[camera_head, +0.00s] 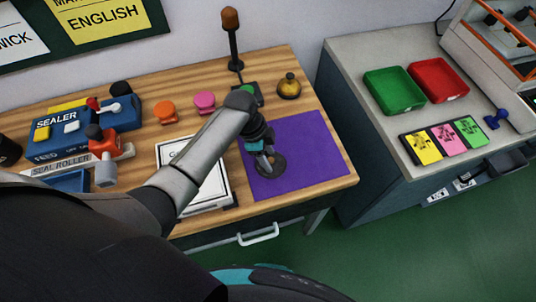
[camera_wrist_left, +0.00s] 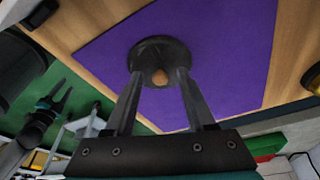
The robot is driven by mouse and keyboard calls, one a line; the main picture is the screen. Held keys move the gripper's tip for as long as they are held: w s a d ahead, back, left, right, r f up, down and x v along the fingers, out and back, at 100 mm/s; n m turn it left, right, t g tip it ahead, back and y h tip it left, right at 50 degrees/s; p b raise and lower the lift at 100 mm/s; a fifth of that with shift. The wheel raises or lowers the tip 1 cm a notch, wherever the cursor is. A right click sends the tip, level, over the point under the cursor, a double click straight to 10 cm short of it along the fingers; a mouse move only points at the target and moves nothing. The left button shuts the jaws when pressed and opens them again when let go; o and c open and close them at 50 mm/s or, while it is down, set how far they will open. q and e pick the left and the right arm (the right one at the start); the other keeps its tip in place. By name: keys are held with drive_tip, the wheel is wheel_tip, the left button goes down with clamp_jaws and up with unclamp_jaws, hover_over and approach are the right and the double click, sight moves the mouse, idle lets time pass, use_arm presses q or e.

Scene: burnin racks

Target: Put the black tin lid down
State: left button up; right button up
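The black tin lid (camera_head: 270,169) is a round dark disc on the purple mat (camera_head: 325,145). In the left wrist view the lid (camera_wrist_left: 148,50) appears to lie flat on the mat, with a small tan knob (camera_wrist_left: 160,77) at its middle. My left gripper (camera_head: 266,158) is low over the lid. In the left wrist view its fingertips (camera_wrist_left: 158,73) stand apart on either side of the knob, with a gap showing on both sides. My right gripper (camera_wrist_left: 60,98) shows at the left of the left wrist view, away from the mat, its fingers apart and empty.
A white framed sheet (camera_head: 212,185) lies left of the mat. A brass bell-like object (camera_head: 288,86), pink (camera_head: 204,101) and orange (camera_head: 165,110) stamps and a blue sealer (camera_head: 70,130) stand behind and left. A grey counter (camera_head: 365,60) with green (camera_head: 393,90) and red (camera_head: 438,80) trays is right.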

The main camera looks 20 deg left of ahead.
use_arm(q)
drive_tip(key=p+v, duration=0.3)
drive_tip(key=v, duration=0.9)
drive_tip(key=shift+r, duration=0.15)
idle(0.3)
